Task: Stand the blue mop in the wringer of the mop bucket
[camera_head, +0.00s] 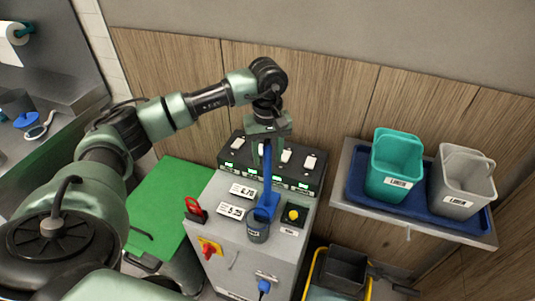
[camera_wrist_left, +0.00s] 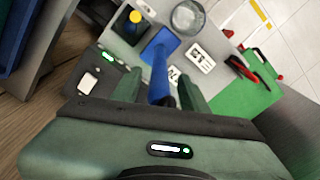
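A blue tool with an upright handle and a broad flat lower end (camera_head: 267,205), the only mop-like thing in view, stands over the grey cabinet's top. It also shows in the left wrist view (camera_wrist_left: 160,52). My left gripper (camera_head: 267,151) points down over its handle. The fingers (camera_wrist_left: 160,85) stand apart on either side of the handle, with gaps visible in the left wrist view. A yellow bucket (camera_head: 313,272) with a dark wringer (camera_head: 343,270) is at the bottom, right of the cabinet, partly cut off by the frame. My right gripper is not in view.
The grey cabinet (camera_head: 228,258) carries a black panel with switches (camera_head: 272,163), price labels, a yellow button (camera_head: 293,215) and a clear cup (camera_wrist_left: 187,17). A shelf at right holds a blue tray (camera_head: 440,218) with green (camera_head: 395,165) and grey (camera_head: 462,185) buckets. A green lid (camera_head: 165,205) is at left.

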